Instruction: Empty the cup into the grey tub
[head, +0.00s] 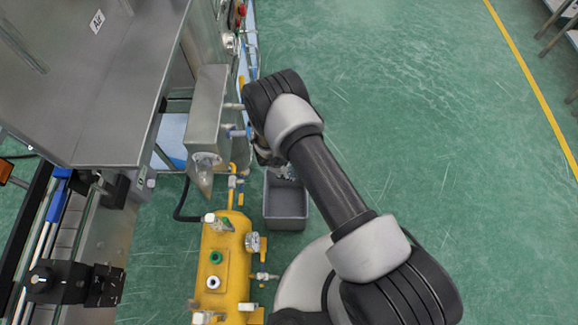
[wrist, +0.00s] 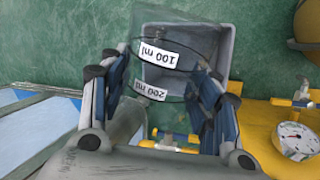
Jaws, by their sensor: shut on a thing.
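My gripper (wrist: 163,78) is shut on a clear, see-through cup (wrist: 150,72), with a finger on either side. The cup bears white labels reading 100 ml and 200 ml, which appear upside down in the wrist view. The grey tub (wrist: 224,50) shows behind and through the cup there. In the head view the grey tub (head: 286,223) stands on the floor below my wrist, its far part partly covered by my arm. My gripper and the cup are mostly hidden in that view. I cannot make out the cup's contents.
A yellow tank (head: 224,262) with valves and a gauge stands left of the tub, close to it. A steel machine with a box (head: 207,110) is at the upper left. Open green floor (head: 420,110) lies to the right.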

